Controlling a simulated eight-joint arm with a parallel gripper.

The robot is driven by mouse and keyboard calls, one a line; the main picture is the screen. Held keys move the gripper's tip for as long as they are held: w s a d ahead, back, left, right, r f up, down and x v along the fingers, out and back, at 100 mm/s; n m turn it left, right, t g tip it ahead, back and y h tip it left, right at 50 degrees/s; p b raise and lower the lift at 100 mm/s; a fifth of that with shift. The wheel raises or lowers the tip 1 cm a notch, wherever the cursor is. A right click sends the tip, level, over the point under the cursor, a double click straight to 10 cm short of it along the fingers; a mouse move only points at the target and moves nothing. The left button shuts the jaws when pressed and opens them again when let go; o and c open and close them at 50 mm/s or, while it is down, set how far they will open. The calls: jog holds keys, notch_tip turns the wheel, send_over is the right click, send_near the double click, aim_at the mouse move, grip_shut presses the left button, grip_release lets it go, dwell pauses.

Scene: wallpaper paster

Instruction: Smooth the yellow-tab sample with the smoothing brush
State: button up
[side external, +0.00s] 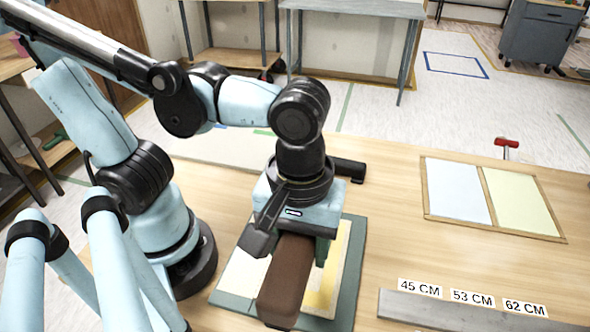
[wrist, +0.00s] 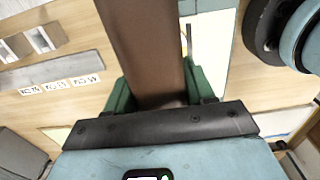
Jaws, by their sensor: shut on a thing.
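My gripper (side external: 293,245) is shut on a long brown block-shaped tool, which I take to be the smoothing brush (side external: 286,280). The brush also fills the upper middle of the wrist view (wrist: 150,45), between the green fingers. Its working edge is hidden. Below it in the side view, a pale sheet with a yellow part (side external: 322,292) lies on a grey-green mat (side external: 350,275). My gripper and the brush cover much of this sheet. I cannot tell whether the brush touches it, and no distinct yellow tab can be made out.
To the right lies a wooden-framed panel with pale blue (side external: 457,190) and pale yellow (side external: 520,203) halves. A grey bar (side external: 450,309) by the 45, 53 and 62 CM labels lies at the front right. A red-headed tool (side external: 507,145) is at the far edge. The table between is clear.

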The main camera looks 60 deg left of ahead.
jog(key=shift+f, duration=0.1)
jog(key=shift+f, duration=3.15)
